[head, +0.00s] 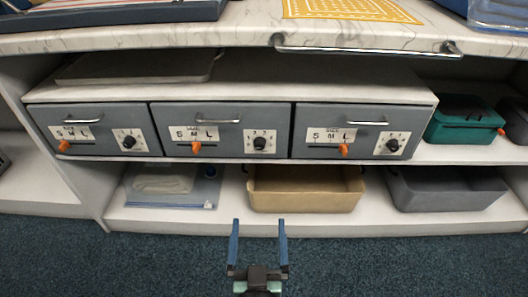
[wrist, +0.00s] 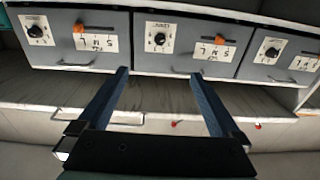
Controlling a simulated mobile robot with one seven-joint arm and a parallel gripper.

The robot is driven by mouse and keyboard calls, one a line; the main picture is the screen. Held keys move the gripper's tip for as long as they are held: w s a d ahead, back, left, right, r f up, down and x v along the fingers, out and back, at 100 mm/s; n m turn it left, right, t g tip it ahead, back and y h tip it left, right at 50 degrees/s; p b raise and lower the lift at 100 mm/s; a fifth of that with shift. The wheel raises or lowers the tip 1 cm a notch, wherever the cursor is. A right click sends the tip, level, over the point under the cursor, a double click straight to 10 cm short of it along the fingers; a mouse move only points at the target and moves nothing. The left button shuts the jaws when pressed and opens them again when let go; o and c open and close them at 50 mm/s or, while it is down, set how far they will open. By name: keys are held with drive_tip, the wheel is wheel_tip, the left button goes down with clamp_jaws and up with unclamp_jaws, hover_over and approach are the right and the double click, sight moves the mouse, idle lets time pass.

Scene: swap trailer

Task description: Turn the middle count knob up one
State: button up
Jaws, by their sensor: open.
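The middle drawer (head: 222,113) is grey, with a bar handle, a size card and an orange slider (head: 196,148). Its black round count knob (head: 260,143) sits on a white numbered card to the right of the slider. The wrist view is upside down and shows the same knob (wrist: 159,39) on the middle drawer front. The knob's exact setting is too small to read. My gripper (head: 259,222) is open and empty, in front of and below the drawers, roughly in line with the middle knob. Its two blue fingers (wrist: 160,73) point toward the drawers, apart from the knob.
Similar drawers flank it, with a left knob (head: 129,142) and a right knob (head: 393,145). The lower shelf holds a tan bin (head: 305,200), a grey bin (head: 440,198) and a clear bag (head: 172,188). A teal box (head: 462,119) stands at right. The carpet in front is clear.

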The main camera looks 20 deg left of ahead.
drive_tip(key=p+x, duration=0.2)
drive_tip(key=x, duration=0.5)
drive_tip(key=shift+w, duration=0.35)
drive_tip(key=shift+s, duration=0.1)
